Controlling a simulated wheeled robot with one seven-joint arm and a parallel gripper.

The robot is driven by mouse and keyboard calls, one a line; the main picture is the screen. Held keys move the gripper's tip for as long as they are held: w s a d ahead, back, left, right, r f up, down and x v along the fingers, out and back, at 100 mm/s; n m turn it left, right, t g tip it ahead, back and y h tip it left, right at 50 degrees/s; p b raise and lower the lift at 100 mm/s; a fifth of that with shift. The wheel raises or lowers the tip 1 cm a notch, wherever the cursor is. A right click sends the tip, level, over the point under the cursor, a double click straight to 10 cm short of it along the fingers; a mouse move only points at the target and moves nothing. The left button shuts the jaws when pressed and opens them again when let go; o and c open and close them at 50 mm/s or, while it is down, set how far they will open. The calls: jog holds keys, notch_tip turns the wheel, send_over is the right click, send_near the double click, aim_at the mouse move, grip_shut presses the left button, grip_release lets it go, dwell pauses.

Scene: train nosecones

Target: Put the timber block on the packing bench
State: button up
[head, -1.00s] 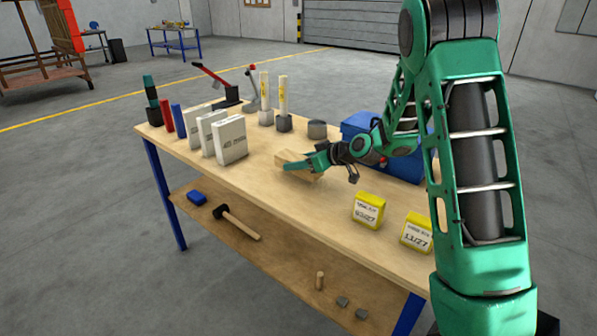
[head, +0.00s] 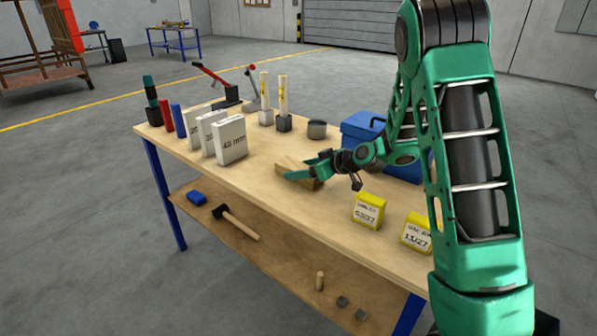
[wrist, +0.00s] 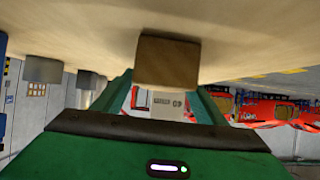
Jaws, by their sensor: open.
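The timber block (head: 289,165) is a light brown block at the middle of the packing bench's (head: 255,185) wooden top, and it appears to rest there. My gripper (head: 303,174) is low over the bench at the block, with a green finger in front of it that hides part of it. The wrist view appears upside down, with the bench top above. There the block's end face (wrist: 167,61) shows against the bench top, between the green fingers of my open gripper (wrist: 165,82). Whether the fingers touch the block cannot be told.
White binders (head: 230,140) stand left of the block. A grey round tin (head: 317,130) and a blue box (head: 362,130) are behind it. Yellow labelled boxes (head: 369,211) stand at the front right. A mallet (head: 235,222) lies on the lower shelf. Bare bench top lies in front of the block.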

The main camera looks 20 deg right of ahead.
jog(key=v, duration=1)
jog(key=shift+s+d+r, duration=0.1)
jog(key=shift+s+d, duration=0.05)
jog(key=shift+s, duration=0.1)
